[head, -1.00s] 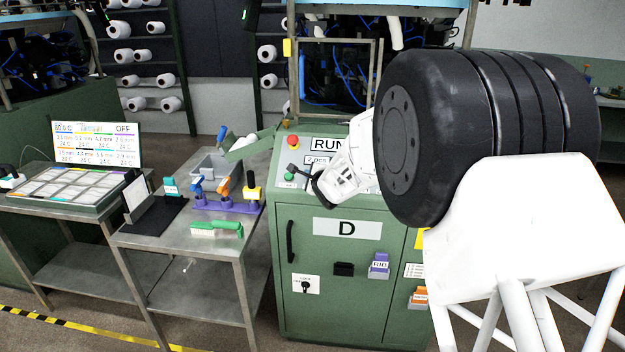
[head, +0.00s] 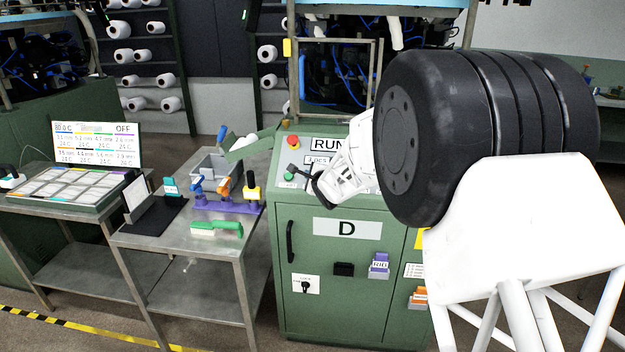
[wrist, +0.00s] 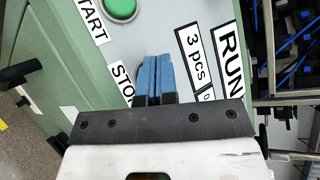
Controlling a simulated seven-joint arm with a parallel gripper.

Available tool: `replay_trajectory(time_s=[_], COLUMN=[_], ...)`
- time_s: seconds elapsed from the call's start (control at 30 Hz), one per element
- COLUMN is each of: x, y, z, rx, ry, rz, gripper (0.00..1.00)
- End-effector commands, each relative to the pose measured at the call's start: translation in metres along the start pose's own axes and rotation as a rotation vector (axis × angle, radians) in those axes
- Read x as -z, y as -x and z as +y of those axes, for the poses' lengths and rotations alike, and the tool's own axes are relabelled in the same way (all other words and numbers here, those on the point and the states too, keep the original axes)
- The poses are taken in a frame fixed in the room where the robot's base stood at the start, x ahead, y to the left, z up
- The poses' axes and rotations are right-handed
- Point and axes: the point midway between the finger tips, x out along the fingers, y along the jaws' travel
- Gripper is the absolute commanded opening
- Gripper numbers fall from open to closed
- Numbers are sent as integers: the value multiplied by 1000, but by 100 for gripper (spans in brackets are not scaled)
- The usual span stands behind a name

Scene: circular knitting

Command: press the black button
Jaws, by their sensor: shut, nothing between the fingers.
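My gripper (head: 308,175) is over the sloped control panel of the green cabinet marked D. In the wrist view its two blue fingers (wrist: 152,72) are shut together with nothing between them. Their tips lie over the panel beside the partly covered label starting "STO" (wrist: 122,82). I cannot make out the black button for certain; the fingers may hide it. Whether the tips touch the panel cannot be told. The green button (wrist: 119,8) by the START label is clear of the fingers and also shows in the head view (head: 289,177).
A red button (head: 293,142) sits higher on the panel, near the RUN label (wrist: 230,65). A steel table (head: 180,248) with a grey bin (head: 216,170) and tools stands left of the cabinet.

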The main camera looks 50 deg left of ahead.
Motion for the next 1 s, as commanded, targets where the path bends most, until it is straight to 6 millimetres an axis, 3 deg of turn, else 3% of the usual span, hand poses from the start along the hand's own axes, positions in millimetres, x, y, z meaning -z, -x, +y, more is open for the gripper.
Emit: replay_trajectory(time_s=[1.0], x=[2], y=[-2], z=[2], rx=[-1], ry=[0], rz=[1], gripper=[0])
